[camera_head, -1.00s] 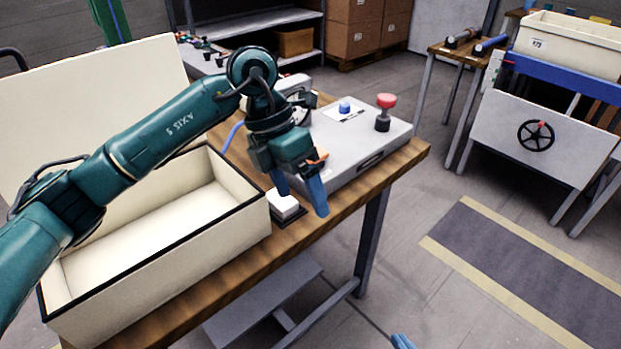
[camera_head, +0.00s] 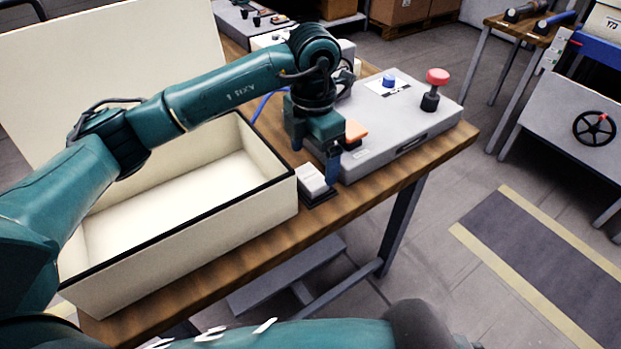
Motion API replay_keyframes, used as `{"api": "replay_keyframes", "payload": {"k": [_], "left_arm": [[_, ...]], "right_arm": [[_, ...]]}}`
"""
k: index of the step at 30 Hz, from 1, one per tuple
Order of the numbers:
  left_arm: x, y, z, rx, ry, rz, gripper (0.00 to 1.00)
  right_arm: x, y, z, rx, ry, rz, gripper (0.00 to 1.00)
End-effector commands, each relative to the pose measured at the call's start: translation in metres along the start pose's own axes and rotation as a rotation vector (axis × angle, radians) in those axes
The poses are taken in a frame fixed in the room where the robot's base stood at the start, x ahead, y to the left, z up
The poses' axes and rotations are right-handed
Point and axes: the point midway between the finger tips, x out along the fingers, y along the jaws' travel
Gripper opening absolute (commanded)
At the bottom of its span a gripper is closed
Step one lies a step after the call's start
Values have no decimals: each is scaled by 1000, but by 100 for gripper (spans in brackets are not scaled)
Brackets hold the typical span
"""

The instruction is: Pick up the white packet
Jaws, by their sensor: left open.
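The white packet (camera_head: 313,179) lies on a small dark pad (camera_head: 323,198) on the wooden table, between the cream box and the grey control unit. My left gripper (camera_head: 316,160) points down just behind and above the packet. Its fingers are apart, with nothing seen between them. One finger shows to the right of the packet's far side; whether it touches the packet I cannot tell. My right gripper is out of the picture; a teal arm link of mine crosses the bottom edge.
The open cream box (camera_head: 200,240) stands left of the packet, its wall close by. The grey control unit (camera_head: 400,120) stands right, with an orange switch (camera_head: 356,131), a blue button (camera_head: 389,81) and a red knob (camera_head: 433,88). The table's front edge (camera_head: 385,180) is near.

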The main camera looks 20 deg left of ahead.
Motion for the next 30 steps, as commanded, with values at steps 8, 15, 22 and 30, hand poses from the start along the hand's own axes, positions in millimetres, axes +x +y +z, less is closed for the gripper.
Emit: {"api": "replay_keyframes", "payload": {"k": [8,15,22,30], "left_arm": [[39,2,-5,0,3,-2,87],[44,2,-5,0,1,0,87],[44,2,-5,0,1,0,73],[44,2,-5,0,1,0,51]], "right_arm": [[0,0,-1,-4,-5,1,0],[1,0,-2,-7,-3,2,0],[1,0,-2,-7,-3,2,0],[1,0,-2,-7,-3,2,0]]}}
